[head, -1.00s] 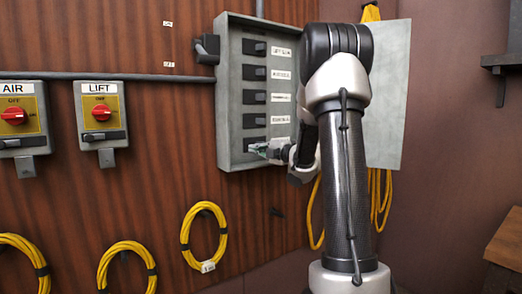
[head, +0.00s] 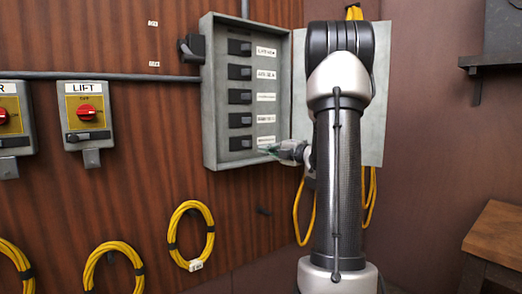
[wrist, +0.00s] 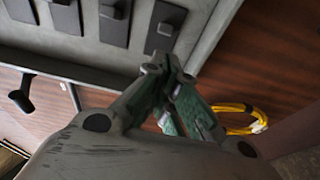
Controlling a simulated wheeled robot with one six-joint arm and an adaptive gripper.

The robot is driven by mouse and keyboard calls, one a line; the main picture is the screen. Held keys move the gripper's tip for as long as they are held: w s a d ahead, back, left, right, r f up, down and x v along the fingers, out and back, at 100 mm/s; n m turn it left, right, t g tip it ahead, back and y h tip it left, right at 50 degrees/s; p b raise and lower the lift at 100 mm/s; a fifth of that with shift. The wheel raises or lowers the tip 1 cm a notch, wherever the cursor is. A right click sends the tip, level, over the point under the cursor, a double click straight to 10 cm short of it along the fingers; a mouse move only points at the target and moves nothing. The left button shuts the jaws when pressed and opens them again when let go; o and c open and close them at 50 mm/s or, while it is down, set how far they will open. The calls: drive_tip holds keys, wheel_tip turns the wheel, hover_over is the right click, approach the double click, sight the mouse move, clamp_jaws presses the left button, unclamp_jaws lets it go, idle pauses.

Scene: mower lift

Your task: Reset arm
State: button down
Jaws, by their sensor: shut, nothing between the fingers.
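My gripper (head: 268,150) is at the lower right edge of the open grey breaker box (head: 209,120), in front of it. In the wrist view my gripper (wrist: 163,68) shows with its greenish fingers closed together and nothing between them. The box holds a column of dark switches with white labels; the lowest switch (head: 240,143) is left of my gripper and apart from it. In the wrist view several switches (wrist: 114,22) show beyond the fingertips. My arm hides part of the open box door (head: 385,60).
The LIFT box (head: 86,115) with a red knob is on the wood wall at left, beside another red-knob box (head: 12,118). Yellow cable coils (head: 191,235) hang below. A wooden table (head: 496,235) stands at lower right. A dark shelf (head: 480,62) is at upper right.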

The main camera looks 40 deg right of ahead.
idle(0.5)
drive_tip(key=s+d+f+m+g+h, duration=0.35)
drive_tip(key=d+f+m+h, duration=0.25)
drive_tip(key=d+f+m, duration=0.35)
drive_tip(key=s+f+m+g+h, duration=0.45)
drive_tip(key=s+m+g, duration=0.4)
drive_tip(key=s, duration=0.45)
drive_tip(key=s+a+m+g+y, duration=0.35)
drive_tip(key=s+a+m, duration=0.25)
drive_tip(key=s+a, duration=0.8)
drive_tip(key=s+a+r+n+t+y, duration=0.1)
drive_tip(key=a+r, duration=0.1)
drive_tip(key=a, duration=0.5)
drive_tip(key=s+a+r+n+t+y, duration=0.1)
drive_tip(key=a+r+n, duration=0.1)
drive_tip(key=a, duration=0.6)
drive_tip(key=shift+s+a+r, duration=0.25)
drive_tip(key=shift+r, duration=0.6)
